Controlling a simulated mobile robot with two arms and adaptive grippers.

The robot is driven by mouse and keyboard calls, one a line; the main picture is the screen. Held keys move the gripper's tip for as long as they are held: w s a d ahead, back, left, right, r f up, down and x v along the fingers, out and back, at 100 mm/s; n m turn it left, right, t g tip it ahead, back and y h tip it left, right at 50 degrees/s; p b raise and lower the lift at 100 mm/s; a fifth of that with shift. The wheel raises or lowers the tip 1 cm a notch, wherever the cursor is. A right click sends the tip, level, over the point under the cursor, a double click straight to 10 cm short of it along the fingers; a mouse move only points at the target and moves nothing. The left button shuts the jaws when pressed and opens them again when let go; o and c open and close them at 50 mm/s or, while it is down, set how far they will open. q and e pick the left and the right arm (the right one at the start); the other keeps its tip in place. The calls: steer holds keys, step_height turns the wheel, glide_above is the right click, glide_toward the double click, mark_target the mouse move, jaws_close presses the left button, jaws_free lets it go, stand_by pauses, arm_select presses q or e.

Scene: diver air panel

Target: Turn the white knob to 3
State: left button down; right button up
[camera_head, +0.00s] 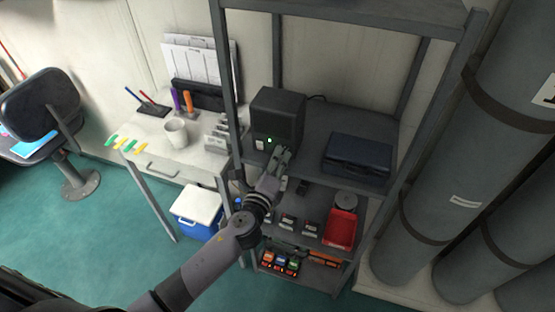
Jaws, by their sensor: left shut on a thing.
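A dark box-shaped unit (277,115) stands on the upper board of a grey metal shelf rack. Its front has a small lit green light (269,140) and a pale switch-like part (259,144). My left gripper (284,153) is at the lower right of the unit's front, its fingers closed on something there. The fingers cover that spot, so the white knob and its setting cannot be made out. My right gripper is not in view.
A dark blue case (357,158) lies right of the unit on the same board. A red bin (341,229) is on the board below. A desk with a white mug (175,132) stands left, with a blue cooler (197,216) under it. Large grey cylinders (440,190) stand right.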

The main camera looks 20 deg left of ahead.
arm_select(q)
steer(key=c, duration=1.4)
jaws_free()
steer(key=shift+c, duration=0.2)
steer(key=shift+f, duration=0.1)
steer(key=s, duration=0.8)
steer(key=shift+r, duration=0.25)
